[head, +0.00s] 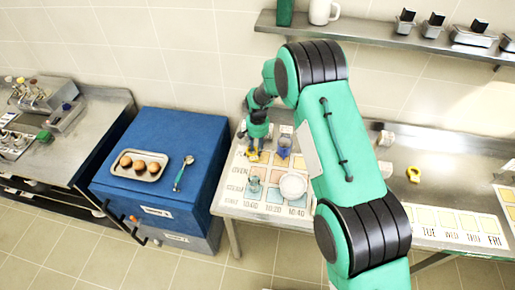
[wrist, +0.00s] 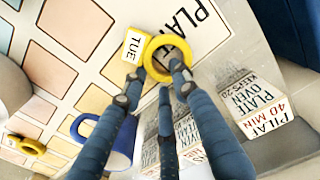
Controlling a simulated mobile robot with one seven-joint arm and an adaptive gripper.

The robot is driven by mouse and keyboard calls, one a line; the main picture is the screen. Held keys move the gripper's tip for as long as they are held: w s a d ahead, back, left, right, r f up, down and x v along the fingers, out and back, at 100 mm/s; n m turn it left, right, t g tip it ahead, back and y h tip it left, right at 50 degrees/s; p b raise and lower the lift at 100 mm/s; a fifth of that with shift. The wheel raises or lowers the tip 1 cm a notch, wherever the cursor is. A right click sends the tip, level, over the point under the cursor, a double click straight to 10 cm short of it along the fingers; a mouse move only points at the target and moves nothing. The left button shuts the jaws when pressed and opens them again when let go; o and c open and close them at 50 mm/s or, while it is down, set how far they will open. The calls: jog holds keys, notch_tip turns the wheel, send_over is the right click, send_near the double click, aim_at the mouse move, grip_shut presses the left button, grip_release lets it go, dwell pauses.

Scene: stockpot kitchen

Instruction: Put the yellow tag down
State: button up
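The yellow tag (wrist: 152,55) is a yellow ring with a white label reading TUE. It is between my gripper's fingertips (wrist: 160,78) in the wrist view, and the fingers look closed on it. It is over the PLATE end of the printed board (wrist: 110,75); I cannot tell whether it touches the board. In the head view my gripper (head: 255,143) is low over the top left of the board (head: 232,200), with a bit of yellow (head: 252,156) under it.
A blue cup (head: 284,146) stands close to my gripper's right. Another yellow ring (head: 413,174) lies on the right counter. A card reading PILAF (wrist: 268,112) stands near the fingers. The blue cabinet (head: 195,135) is left.

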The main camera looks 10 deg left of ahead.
jog(key=shift+r, duration=0.1)
notch_tip(320, 180, up, 12)
dwell(0.9)
dwell(0.5)
jog(key=shift+r, duration=0.1)
jog(key=s+d+r+t, duration=0.1)
jog(key=s+d+r, duration=0.5)
jog(key=r, duration=0.4)
jog(key=s+d+r+t, duration=0.1)
jog(key=s+d+r, duration=0.3)
jog(key=d+r, duration=0.55)
jog(key=s+d+r+t, duration=0.1)
jog(key=s+d+r, duration=0.4)
jog(key=r, duration=0.6)
jog(key=s+d+r+t, duration=0.1)
jog(key=s+d+r, duration=0.2)
jog(key=s+d, duration=0.3)
jog(key=s+d+r, duration=0.4)
jog(key=s, duration=0.3)
jog(key=s+d, duration=0.3)
jog(key=s, duration=0.5)
jog(key=s+d+f+t, duration=0.1)
jog(key=s+d, duration=0.2)
jog(key=s, duration=0.5)
jog(key=shift+f+t, duration=0.15)
jog(key=shift+t, duration=0.15)
